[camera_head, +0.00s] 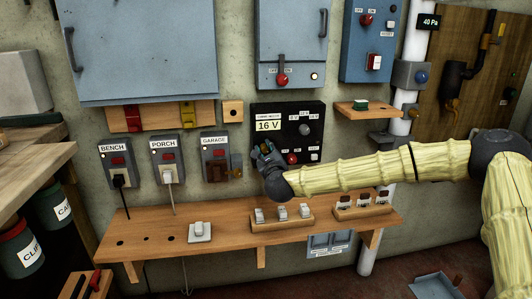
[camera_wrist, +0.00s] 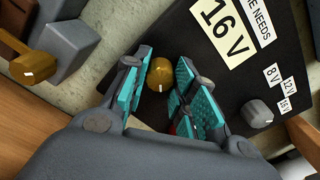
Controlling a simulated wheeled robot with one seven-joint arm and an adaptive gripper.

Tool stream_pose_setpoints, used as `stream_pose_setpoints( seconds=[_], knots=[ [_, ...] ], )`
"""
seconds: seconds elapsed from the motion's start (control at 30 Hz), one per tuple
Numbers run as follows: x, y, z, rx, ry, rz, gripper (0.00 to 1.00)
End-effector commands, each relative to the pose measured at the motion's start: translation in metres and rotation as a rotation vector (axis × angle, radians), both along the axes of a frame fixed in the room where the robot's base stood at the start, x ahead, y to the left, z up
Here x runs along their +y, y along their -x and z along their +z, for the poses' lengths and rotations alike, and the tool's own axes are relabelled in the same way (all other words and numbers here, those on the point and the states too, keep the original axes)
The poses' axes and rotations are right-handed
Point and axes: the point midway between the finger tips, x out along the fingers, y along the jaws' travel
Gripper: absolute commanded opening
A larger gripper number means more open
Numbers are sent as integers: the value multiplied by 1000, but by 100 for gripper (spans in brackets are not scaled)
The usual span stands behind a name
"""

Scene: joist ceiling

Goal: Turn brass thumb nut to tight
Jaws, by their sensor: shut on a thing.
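The brass thumb nut (camera_wrist: 160,75) shows in the wrist view on the black panel, a pale mark at its lower edge. My gripper (camera_wrist: 158,86) has its teal pads on both sides of the nut and is shut on it. In the head view my gripper (camera_head: 264,150) is at the lower left of the black panel (camera_head: 287,112) and largely hides the nut. The panel's label reads 16 V (camera_wrist: 222,28). A grey knob (camera_wrist: 258,113) with 8 V, 12 V and 16 V marks sits to the right.
The GARAGE box (camera_head: 216,158) is close left of my gripper. A second brass piece (camera_wrist: 32,68) shows there in the wrist view. Below, a wooden shelf (camera_head: 160,237) holds several small grey items. A red button (camera_head: 292,158) sits low on the panel.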

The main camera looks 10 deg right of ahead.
Motion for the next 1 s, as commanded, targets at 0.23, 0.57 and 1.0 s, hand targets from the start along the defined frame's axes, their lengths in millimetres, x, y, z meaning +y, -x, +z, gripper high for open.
stream_pose_setpoints(
  seconds=[0.23,0.57,1.0],
  knots=[
    [-1,0,-2,2,1,-1,49],
    [0,1,-1,0,1,1,49],
    [-2,59,-1,1,1,2,49]
  ],
)
